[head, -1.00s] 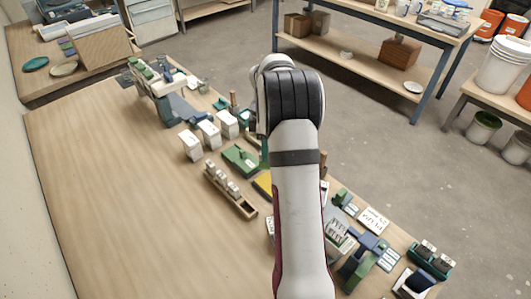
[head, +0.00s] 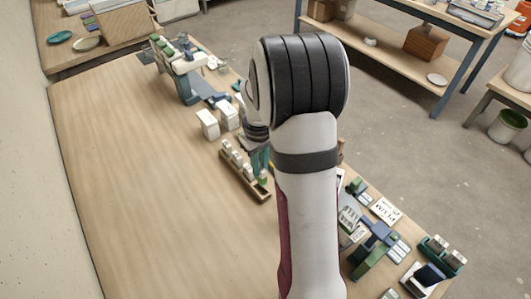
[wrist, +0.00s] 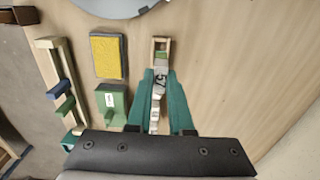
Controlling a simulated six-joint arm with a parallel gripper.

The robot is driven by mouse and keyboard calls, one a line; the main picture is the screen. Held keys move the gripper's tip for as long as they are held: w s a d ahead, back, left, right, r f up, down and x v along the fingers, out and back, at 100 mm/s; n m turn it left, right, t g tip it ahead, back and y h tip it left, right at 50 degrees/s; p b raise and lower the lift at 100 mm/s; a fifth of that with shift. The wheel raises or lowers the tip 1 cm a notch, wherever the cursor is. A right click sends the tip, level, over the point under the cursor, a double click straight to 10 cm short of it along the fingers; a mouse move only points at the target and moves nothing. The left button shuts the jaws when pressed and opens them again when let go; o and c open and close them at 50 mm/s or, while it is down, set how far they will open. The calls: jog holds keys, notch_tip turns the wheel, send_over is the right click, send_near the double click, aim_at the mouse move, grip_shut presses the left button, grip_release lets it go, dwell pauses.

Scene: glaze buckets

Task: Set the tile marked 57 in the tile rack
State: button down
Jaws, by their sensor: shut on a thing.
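The wooden tile rack (head: 238,186) stands on the bench left of my arm in the head view, with several small pale tiles in it. My gripper (head: 262,160) is at the rack's near right end, mostly hidden by my arm. In the wrist view, my gripper's green fingers (wrist: 161,76) are shut on a pale tile (wrist: 160,83) with dark marks that look like 57. The tile is in line with the rack (wrist: 160,41), whose far end shows beyond the fingertips. I cannot tell whether the tile touches the rack floor.
In the wrist view, a yellow-topped pad (wrist: 106,56) and a green block (wrist: 111,102) lie left of the rack. White boxes (head: 208,124) stand behind it in the head view. Cluttered tools and a card (head: 386,211) lie to the right. The bench's left side is clear.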

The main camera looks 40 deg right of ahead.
aim_at(260, 179)
jog(key=shift+f, duration=2.95)
jog(key=shift+f, duration=0.3)
jog(key=c, duration=0.7)
grip_release()
jog(key=shift+c, duration=0.2)
jog(key=shift+r, duration=0.1)
notch_tip(260, 179, up, 7)
jog(key=shift+f, duration=0.1)
